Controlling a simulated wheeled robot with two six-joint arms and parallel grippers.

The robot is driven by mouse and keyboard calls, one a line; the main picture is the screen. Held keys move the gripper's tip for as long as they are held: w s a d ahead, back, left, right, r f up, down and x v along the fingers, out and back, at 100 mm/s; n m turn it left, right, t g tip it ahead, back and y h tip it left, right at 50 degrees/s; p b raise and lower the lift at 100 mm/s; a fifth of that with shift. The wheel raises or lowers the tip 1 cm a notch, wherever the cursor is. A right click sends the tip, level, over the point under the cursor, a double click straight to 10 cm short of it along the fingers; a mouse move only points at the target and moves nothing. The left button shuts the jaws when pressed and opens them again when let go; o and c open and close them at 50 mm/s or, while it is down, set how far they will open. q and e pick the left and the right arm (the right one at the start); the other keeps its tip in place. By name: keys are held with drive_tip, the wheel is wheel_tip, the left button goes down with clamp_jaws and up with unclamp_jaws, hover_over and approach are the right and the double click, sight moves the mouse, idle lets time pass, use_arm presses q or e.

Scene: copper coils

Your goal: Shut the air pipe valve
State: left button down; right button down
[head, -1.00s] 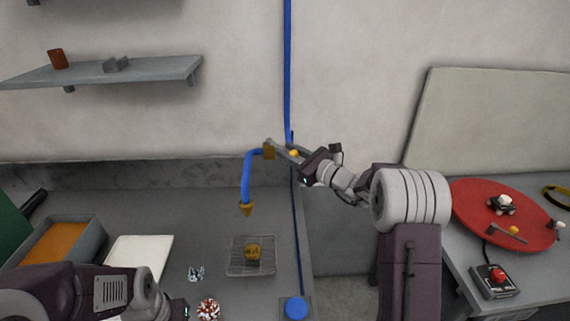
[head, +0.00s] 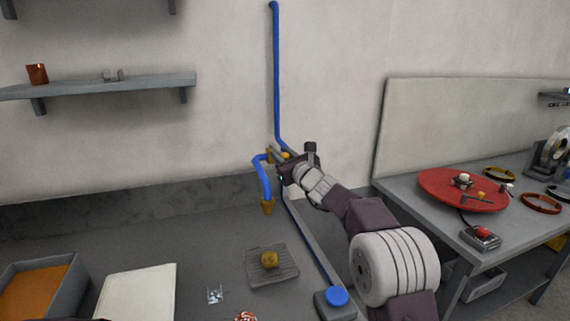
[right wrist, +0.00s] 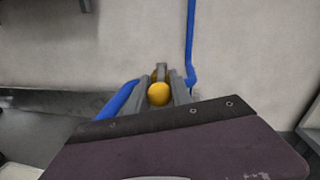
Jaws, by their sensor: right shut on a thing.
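The blue air pipe (head: 276,80) runs down the wall to the valve at the back of the bench. The valve's brass-coloured body (head: 269,154) shows beside my right gripper (head: 281,158). A yellow knob (head: 287,155) sits at the gripper's fingers. In the right wrist view, the yellow knob (right wrist: 158,94) lies between the two grey fingers, which are shut on the valve handle. The handle's exact angle is hard to tell. A curved blue outlet pipe (head: 265,178) ends in a brass nozzle (head: 268,207) pointing down. My left gripper is out of view.
A wire rack (head: 286,274) with a yellow-brown lump (head: 269,259) lies below the nozzle. A blue button (head: 337,296) sits on a box at the bench's right edge. A side table carries a red disc (head: 440,187). A grey shelf (head: 120,87) hangs at upper left.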

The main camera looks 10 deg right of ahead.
drive_tip(key=shift+d, duration=0.1)
idle(0.3)
drive_tip(key=c, duration=1.5)
unclamp_jaws()
drive_tip(key=shift+w, duration=0.1)
drive_tip(key=shift+d, duration=0.1)
drive_tip(key=shift+s+f+b, duration=0.1)
drive_tip(key=shift+s+b, duration=0.2)
drive_tip(key=shift+s, duration=0.05)
drive_tip(key=shift+b+v, duration=1.45)
drive_tip(key=shift+v, duration=2.75)
